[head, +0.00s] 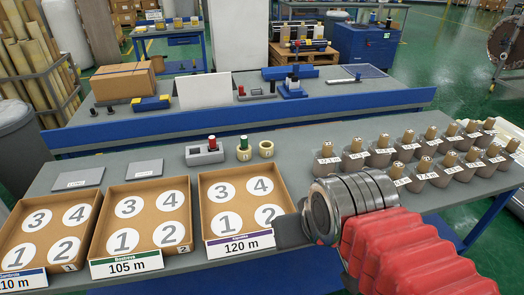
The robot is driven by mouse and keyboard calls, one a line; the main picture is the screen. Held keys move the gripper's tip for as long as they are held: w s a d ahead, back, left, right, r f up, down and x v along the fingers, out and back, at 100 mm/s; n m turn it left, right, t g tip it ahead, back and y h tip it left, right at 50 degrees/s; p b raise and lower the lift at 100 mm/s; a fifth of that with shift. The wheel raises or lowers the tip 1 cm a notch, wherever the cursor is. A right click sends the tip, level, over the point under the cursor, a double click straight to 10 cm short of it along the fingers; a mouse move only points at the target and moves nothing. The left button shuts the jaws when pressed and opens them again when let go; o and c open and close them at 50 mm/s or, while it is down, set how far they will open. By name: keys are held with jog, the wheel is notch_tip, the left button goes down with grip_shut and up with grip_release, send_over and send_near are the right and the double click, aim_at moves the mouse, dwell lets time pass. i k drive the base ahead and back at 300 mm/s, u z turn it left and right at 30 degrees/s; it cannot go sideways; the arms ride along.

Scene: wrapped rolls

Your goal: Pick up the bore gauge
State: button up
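No thing in the head view is clearly marked as the bore gauge. Two small handled pieces stand at the back middle of the near table (300,143). One is a red-topped piece (212,143) upright in a grey block (205,156). The other is a green-topped piece (244,142) on a pale, labelled round base. A pale yellow ring (266,149) lies just right of it. My gripper (288,232) shows as a dark end in front of the rightmost tray, apart from these pieces. Its fingers are not clear, so I cannot tell whether it is open.
Three brown trays (204,235) with numbered circles fill the left front. Two grey plates (78,179) lie behind them. Several labelled grey cups (352,158) holding brown rolls stand in rows at right. A blue-edged bench (240,109) lies behind. Bare table shows around the handled pieces.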

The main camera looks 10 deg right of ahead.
aim_at(243, 139)
jog(key=k, duration=1.35)
jog(key=u, duration=0.6)
jog(key=i, duration=1.75)
jog(key=z, duration=0.1)
